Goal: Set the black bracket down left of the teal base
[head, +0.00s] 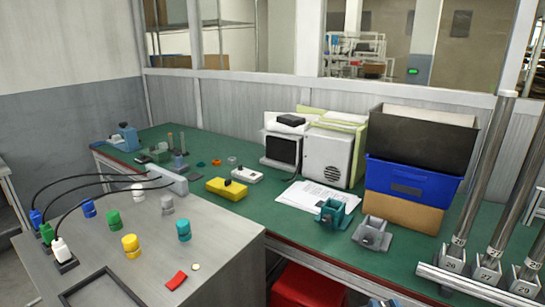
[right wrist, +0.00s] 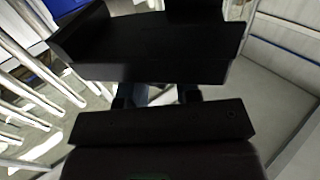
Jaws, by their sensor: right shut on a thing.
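The teal base (head: 332,213) stands on the green tabletop, right of centre in the head view, just left of a similar grey base (head: 371,234). In the right wrist view, my right gripper (right wrist: 157,93) is shut on a wide black piece, which I take as the black bracket (right wrist: 145,50). The bracket spans most of the upper picture and hides much of what lies beyond. A small blue-grey part at the bottom edge of the head view may be my right gripper; it is mostly cut off. The bracket does not show clearly there. My left gripper is not in view.
Left of the teal base lie white papers (head: 306,196), a yellow box (head: 227,189) and a white box (head: 246,175). Stacked bins (head: 412,177) stand behind. Metal tubes (head: 492,200) rise at the right. A grey cabinet (head: 215,262) fills the front left. Bare green tabletop shows beside the papers.

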